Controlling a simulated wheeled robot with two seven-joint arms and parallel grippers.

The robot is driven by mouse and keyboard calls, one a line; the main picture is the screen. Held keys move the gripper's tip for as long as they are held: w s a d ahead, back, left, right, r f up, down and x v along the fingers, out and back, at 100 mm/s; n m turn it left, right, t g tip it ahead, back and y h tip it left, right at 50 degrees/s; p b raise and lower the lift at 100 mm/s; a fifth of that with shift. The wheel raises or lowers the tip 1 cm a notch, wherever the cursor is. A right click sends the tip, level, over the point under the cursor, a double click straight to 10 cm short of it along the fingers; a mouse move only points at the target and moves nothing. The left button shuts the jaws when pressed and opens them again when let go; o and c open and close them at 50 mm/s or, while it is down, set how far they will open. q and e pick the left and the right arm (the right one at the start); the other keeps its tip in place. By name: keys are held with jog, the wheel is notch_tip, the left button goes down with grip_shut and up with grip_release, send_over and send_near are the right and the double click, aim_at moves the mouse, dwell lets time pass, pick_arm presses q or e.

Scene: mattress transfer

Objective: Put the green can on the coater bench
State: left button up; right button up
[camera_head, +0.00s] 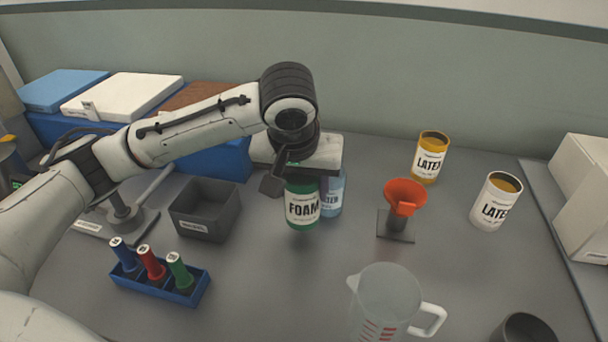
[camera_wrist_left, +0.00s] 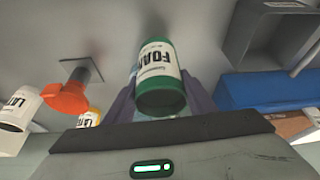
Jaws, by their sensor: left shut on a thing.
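The green can (camera_head: 302,207), labelled FOAM, hangs upright under my left gripper (camera_head: 290,172) near the middle of the bench. In the left wrist view the can (camera_wrist_left: 158,72) sits between the two fingers, which are shut on it. A dark shadow below it suggests that it is a little above the surface. My gripper hides its top in the head view. I cannot tell which surface is the coater bench. My right gripper is not in view.
A blue-labelled can (camera_head: 333,192) stands close behind the green can. A grey bin (camera_head: 203,208) and blue bottle rack (camera_head: 160,285) are left. An orange funnel (camera_head: 404,194), yellow can (camera_head: 429,158), white can (camera_head: 494,201) and measuring jug (camera_head: 385,300) are right. A grey ledge (camera_head: 553,205) lies far right.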

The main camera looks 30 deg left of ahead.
aim_at(302, 202)
pick_arm(q)
jog(key=shift+f, duration=1.95)
jog(key=shift+f, duration=0.1)
jog(key=o, duration=1.3)
jog(key=shift+p+v, duration=0.7)
jog(key=shift+v, duration=5.4)
